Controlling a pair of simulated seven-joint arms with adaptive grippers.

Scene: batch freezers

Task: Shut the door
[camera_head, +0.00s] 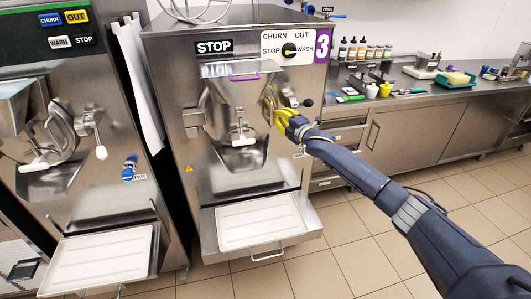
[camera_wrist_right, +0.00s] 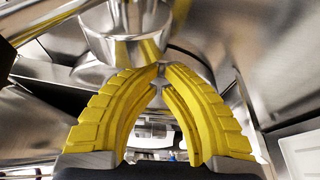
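The freezer marked 3 has a metal front door (camera_head: 232,112) with a funnel-shaped chute and a white-handled outlet (camera_head: 242,141). I cannot tell clearly whether the door stands ajar. My right gripper (camera_head: 273,108), with yellow fingers, is at the right side of this door, close to the metal; contact is unclear. In the right wrist view the gripper's fingers (camera_wrist_right: 161,70) arch inward and their tips nearly meet, with nothing clearly held. A shiny round metal part (camera_wrist_right: 125,30) lies just beyond the tips. My left gripper is not in view.
A second freezer (camera_head: 60,130) stands at left. A black lever knob (camera_head: 308,102) is right of the gripper. A counter (camera_head: 445,92) with bottles runs along the right; the tiled floor (camera_head: 360,262) is clear.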

